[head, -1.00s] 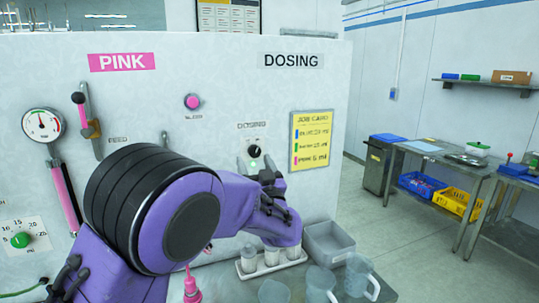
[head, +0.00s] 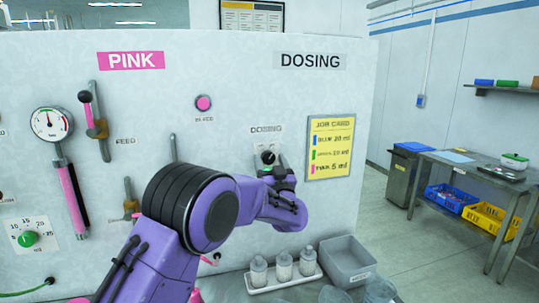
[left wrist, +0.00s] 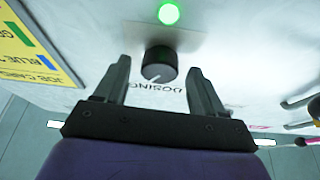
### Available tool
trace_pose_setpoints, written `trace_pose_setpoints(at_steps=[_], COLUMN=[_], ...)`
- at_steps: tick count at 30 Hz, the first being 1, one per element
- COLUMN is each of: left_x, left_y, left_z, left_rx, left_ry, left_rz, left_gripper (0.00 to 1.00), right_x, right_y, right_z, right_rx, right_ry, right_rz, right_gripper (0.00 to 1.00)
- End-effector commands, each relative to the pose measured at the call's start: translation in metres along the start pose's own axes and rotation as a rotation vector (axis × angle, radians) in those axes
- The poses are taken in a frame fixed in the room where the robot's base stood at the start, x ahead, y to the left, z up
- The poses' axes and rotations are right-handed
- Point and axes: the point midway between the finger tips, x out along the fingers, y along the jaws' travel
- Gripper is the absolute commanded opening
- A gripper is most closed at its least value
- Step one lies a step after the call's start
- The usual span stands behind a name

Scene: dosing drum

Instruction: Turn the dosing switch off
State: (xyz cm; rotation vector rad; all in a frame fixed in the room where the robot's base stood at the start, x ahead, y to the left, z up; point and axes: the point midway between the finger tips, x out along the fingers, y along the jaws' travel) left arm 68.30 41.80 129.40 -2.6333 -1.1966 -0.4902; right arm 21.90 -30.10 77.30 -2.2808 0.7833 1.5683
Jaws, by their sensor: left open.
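The dosing switch is a black round knob (head: 268,157) under the small DOSING label on the panel. In the left wrist view the knob (left wrist: 158,62) shows a white pointer mark on the side facing the label, and a lamp (left wrist: 168,13) beside it glows green. My left gripper (head: 277,172) is at the panel, just below and right of the knob in the head view. In the left wrist view its two open fingers (left wrist: 160,80) stand on either side of the knob, with gaps to it. I cannot tell whether the tips reach around it. My right gripper is not in view.
A yellow job card (head: 331,147) hangs right of the switch. Below stand white bottles in a tray (head: 283,284) and a grey bin (head: 349,262). Levers and a gauge (head: 51,124) are on the panel's left. Side tables stand at the right.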

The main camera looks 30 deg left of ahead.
Motion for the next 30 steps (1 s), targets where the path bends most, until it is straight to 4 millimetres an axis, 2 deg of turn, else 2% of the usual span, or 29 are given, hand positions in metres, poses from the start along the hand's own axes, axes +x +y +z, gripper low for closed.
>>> trace_pose_setpoints(at_steps=[3, 10, 15, 23, 30], left_x=[0.008, 0.008, 0.008, 0.007, 0.006], left_y=[-0.001, -0.001, -0.001, -0.001, 0.0], left_z=[0.0, 0.001, 0.001, 0.002, 0.004], left_rx=[0.002, 0.002, 0.002, -0.012, -0.103], left_ry=[-0.001, 0.0, 0.0, 0.001, 0.002], left_rz=[-0.001, 0.0, 0.0, -0.005, -0.043], left_gripper=[0.69, 0.69, 0.14, 0.14, 0.14], right_x=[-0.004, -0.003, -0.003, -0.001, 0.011], right_y=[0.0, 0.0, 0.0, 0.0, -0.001], right_z=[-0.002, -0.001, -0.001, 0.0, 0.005], right_rx=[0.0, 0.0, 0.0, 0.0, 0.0], right_ry=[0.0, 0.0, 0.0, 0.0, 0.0], right_rz=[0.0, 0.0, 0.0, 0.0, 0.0], right_gripper=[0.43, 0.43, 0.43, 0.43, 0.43])
